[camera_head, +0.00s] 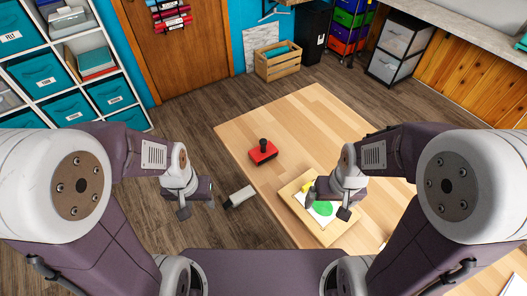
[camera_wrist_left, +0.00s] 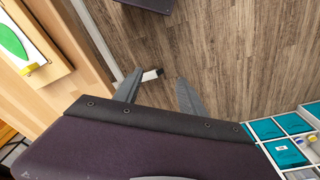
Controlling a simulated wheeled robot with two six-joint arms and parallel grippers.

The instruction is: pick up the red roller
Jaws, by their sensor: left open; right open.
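The red roller (camera_head: 263,152), a red block with a black upright handle, stands on the wooden table (camera_head: 300,120) near its left edge in the head view. It does not show in the left wrist view. My left gripper (camera_head: 197,203) is open and empty, left of the table and nearer to me than the roller. The left wrist view shows its two fingers (camera_wrist_left: 157,90) apart above the floor. My right gripper (camera_head: 328,207) is open over the wooden tray, right of and nearer than the roller. Neither gripper touches the roller.
A wooden tray (camera_head: 299,216) with white paper and yellow and green shapes lies on the table. A white piece with a dark end (camera_head: 240,197) shows beside the table's left edge; its height is unclear. The table beyond the roller is clear.

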